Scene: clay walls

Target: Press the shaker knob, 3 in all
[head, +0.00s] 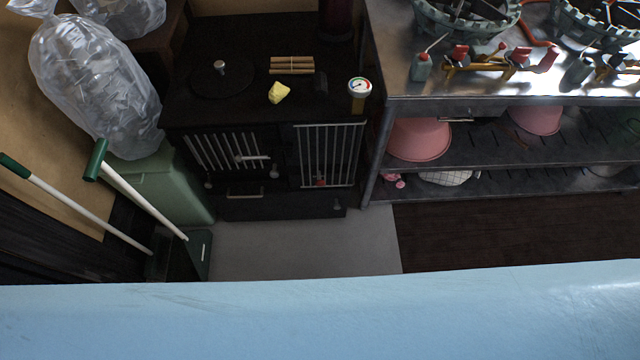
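A black stove (270,110) stands upright at the back, left of a metal shelf unit. Its front has two barred grilles, and small knobs show on it: a red knob (320,182) low on the right grille, a grey knob (274,172) between the grilles, another grey knob (208,184) at the lower left, and a small knob (337,206) at the lower right. I cannot tell which one is the shaker knob. Neither of my grippers is in view, and nothing touches the stove front.
On the stove top are a yellow lump (278,92), a round gauge (360,88) and several sticks (292,65). The metal shelf unit (450,104) stands right. A green bin (168,185) and long-handled tools (140,198) stand left. A light blue surface (320,315) spans the foreground; grey floor (310,245) lies beyond.

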